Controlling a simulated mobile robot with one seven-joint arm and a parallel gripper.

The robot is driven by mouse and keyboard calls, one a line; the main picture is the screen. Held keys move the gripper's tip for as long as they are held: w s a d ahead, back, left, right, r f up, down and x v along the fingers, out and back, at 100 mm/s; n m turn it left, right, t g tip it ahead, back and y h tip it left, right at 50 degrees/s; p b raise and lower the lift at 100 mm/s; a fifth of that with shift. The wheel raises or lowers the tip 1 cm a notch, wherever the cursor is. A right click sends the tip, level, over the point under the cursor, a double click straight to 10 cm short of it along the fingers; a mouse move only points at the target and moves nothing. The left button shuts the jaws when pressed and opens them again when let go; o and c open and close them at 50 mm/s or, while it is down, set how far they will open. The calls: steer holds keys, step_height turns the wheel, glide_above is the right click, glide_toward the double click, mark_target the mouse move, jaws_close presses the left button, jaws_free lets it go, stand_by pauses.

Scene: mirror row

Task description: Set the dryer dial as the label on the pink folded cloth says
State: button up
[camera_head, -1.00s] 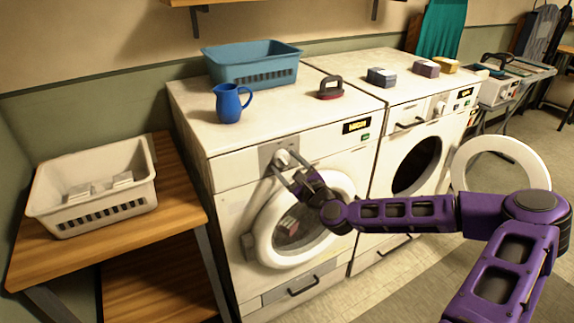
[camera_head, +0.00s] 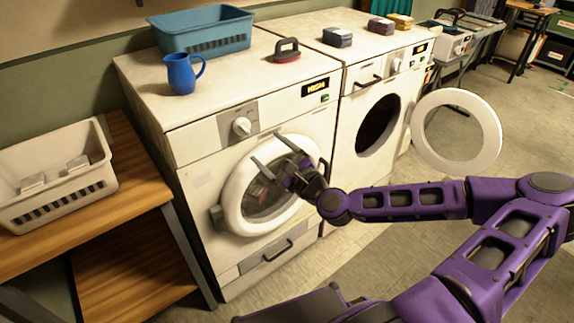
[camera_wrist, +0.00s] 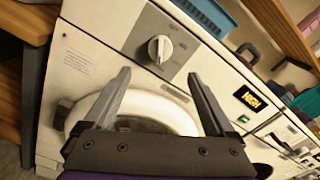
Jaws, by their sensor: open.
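The white dial (camera_head: 242,125) is on a grey panel at the upper left of the left machine's front. It also shows in the wrist view (camera_wrist: 160,48), its raised grip roughly upright there. The same machine's display (camera_head: 316,87) reads "HIGH" in yellow, also in the wrist view (camera_wrist: 250,97). My gripper (camera_head: 267,149) is open and empty in front of the machine, apart from the dial, its fingers spread below the dial in the wrist view (camera_wrist: 158,73). A pinkish folded cloth (camera_head: 381,25) lies on the right machine's top between two others. Its label is not readable.
A blue basket (camera_head: 207,32), blue jug (camera_head: 182,73) and red-based iron-like object (camera_head: 287,50) stand on the left machine. The right machine's round door (camera_head: 490,125) stands open. A white basket (camera_head: 95,190) is on the wooden shelf at left.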

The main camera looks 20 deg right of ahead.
steer(key=p+v, duration=0.3)
steer(key=v, duration=0.4)
steer(key=shift+a, duration=0.1)
stand_by(0.4)
